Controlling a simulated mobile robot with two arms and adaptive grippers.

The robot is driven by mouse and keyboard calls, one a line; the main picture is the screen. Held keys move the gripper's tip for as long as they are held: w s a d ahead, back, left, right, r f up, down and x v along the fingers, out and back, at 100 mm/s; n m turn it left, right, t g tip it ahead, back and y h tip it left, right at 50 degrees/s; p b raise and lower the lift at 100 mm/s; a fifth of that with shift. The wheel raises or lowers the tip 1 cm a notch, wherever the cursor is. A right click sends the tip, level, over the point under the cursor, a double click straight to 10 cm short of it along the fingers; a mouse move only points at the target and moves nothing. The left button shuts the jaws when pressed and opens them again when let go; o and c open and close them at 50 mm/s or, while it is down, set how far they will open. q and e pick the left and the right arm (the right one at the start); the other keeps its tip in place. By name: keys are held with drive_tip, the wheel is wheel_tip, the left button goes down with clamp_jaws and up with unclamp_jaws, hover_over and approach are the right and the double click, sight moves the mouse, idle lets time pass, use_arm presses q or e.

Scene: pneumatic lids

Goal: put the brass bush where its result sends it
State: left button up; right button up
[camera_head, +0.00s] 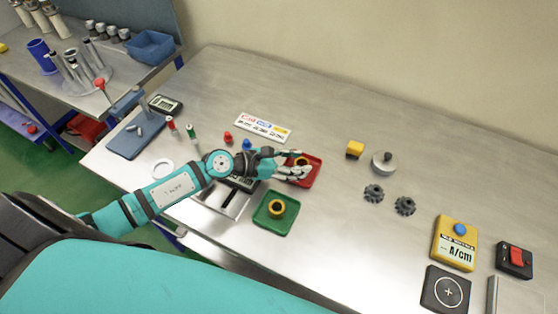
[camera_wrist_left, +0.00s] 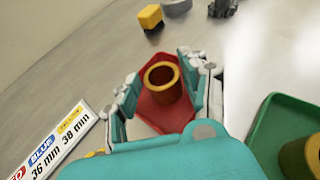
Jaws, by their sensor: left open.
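A brass bush (camera_wrist_left: 162,82) stands upright on the red tray (camera_head: 311,178); the tray also shows in the wrist view (camera_wrist_left: 158,117). My left gripper (camera_head: 296,167) is over this tray, open, with its fingers on either side of that bush; I cannot tell whether they touch it. A second brass bush (camera_head: 277,208) stands in the green tray (camera_head: 266,222), nearer me, and is partly cut off in the wrist view (camera_wrist_left: 310,158). A white card (camera_head: 263,129) lies behind, with red, blue and yellow labels; blue reads 36 mm and yellow 38 mm. My right gripper is out of view.
A gauge with a display (camera_head: 243,183) is partly hidden under my left arm. Small red (camera_head: 228,137) and blue (camera_head: 246,144) pieces stand behind the arm. A yellow block (camera_head: 355,149), a grey knobbed disc (camera_head: 384,163) and two dark gears are to the right. The table's middle right is clear.

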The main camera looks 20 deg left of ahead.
use_arm(q)
drive_tip(key=b+v, duration=0.3)
drive_tip(key=v, duration=0.7)
drive_tip(key=shift+s+a+f, duration=0.1)
drive_tip(key=shift+s+f, duration=0.05)
drive_tip(key=shift+f, duration=0.05)
drive_tip(key=shift+s+a+r, duration=0.4)
drive_tip(key=shift+r, duration=0.1)
drive_tip(key=shift+r, duration=0.1)
